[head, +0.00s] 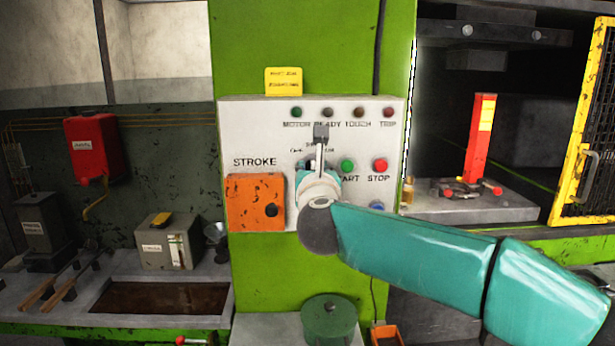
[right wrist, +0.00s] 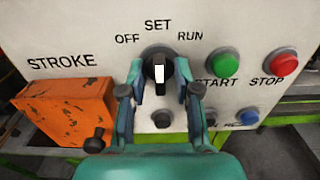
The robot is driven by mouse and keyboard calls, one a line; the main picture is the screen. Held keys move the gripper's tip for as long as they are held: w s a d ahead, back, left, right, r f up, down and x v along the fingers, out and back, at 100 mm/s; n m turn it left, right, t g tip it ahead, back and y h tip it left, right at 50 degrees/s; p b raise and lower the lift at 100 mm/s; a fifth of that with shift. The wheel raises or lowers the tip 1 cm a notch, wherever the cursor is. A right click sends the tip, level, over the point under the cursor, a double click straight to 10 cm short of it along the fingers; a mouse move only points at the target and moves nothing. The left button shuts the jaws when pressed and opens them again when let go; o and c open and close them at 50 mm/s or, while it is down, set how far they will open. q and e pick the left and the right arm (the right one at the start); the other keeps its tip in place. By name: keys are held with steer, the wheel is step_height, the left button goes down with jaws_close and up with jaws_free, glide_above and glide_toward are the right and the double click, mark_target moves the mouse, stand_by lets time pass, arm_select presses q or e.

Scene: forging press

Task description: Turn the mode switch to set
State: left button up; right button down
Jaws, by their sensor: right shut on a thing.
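The mode switch (right wrist: 159,54) is a round black knob on the pale control panel. In the right wrist view its labels OFF, SET and RUN run around its top. Its white pointer bar (right wrist: 159,71) stands upright, in line with SET. My right gripper (right wrist: 160,78) is shut on the knob, one finger on its left side and one on its right. In the head view my right gripper (head: 319,168) covers the switch and part of the labels. My left gripper is not in view.
Green (head: 347,165) and red (head: 380,165) buttons sit right of the switch, with a blue button (head: 377,206) below. An orange STROKE box (head: 254,203) projects at the left. Indicator lamps line the panel's top. The press bay with a red post (head: 479,140) is at right.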

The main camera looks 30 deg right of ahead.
steer(key=shift+a, duration=0.1)
steer(key=c, duration=1.2)
jaws_free()
steer(key=v, duration=1.2)
steer(key=shift+f, duration=0.1)
